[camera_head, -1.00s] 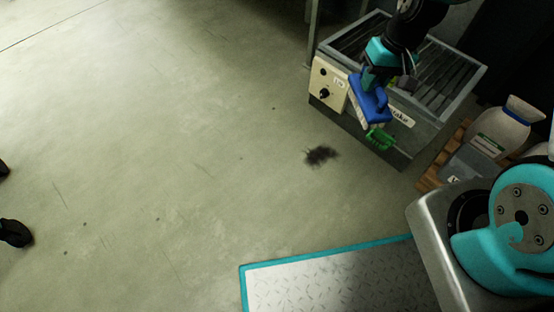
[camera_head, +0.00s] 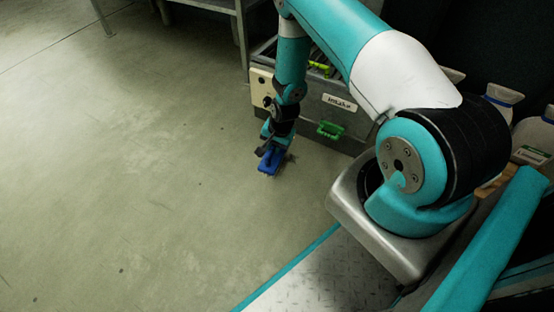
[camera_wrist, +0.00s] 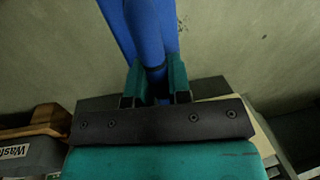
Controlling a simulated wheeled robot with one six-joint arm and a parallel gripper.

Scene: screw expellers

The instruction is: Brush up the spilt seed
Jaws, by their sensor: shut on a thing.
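My gripper (camera_head: 272,140) is shut on a blue brush (camera_head: 270,163) and points down at the floor. The brush is low, at or just above the concrete; contact cannot be told. A little of the dark spilt seed (camera_head: 289,157) shows beside the brush, and the rest is hidden behind the brush and gripper. In the wrist view the teal fingers of my gripper (camera_wrist: 156,82) close around the blue brush (camera_wrist: 146,30).
A grey "Waste" bin (camera_wrist: 22,158) and wooden crate (camera_wrist: 40,122) show in the wrist view. White containers (camera_head: 503,97) stand right. Floor (camera_head: 120,180) to the left is open.

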